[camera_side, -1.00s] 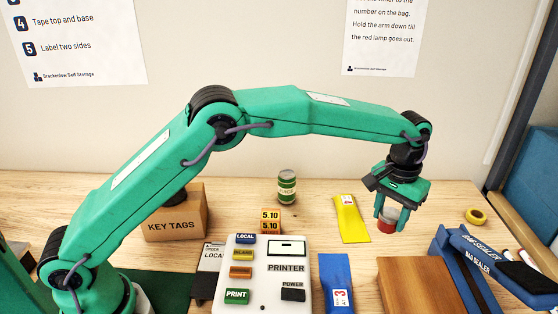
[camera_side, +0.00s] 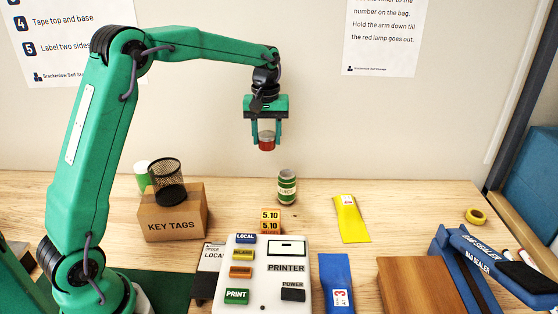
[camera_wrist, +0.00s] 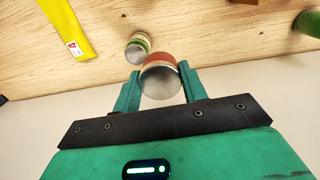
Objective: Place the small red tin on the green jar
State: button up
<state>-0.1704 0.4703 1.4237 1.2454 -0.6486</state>
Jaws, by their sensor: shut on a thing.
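My gripper (camera_side: 266,138) is shut on the small red tin (camera_side: 267,144) and holds it upright in the air. The tin has a pale metal top and also shows between the fingers in the wrist view (camera_wrist: 160,82). The green jar (camera_side: 287,188) stands upright on the wooden table, with a pale label and a grey lid. In the side view the tin is above the jar's level and a little to its left, clearly apart from it. In the wrist view the jar (camera_wrist: 138,47) shows just beyond the tin, partly covered by it.
A key tags box (camera_side: 172,218) with a black mesh cup (camera_side: 167,180) is at left.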

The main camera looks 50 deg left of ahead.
jog(key=s+a+r+n, duration=0.2)
jog(key=s+a+n, duration=0.6)
jog(key=s+a, duration=1.1)
jog(key=shift+s+r+n, duration=0.3)
jog(key=shift+s+r, duration=0.1)
jog(key=shift+s, duration=0.15)
jog(key=shift+f, duration=0.1)
send_over(142, 165)
notch_tip(142, 165, down, 7)
jog(key=shift+a+r, duration=0.1)
jog(key=shift+a, duration=0.05)
jog(key=shift+f, duration=2.05)
jog(key=shift+f, duration=0.1)
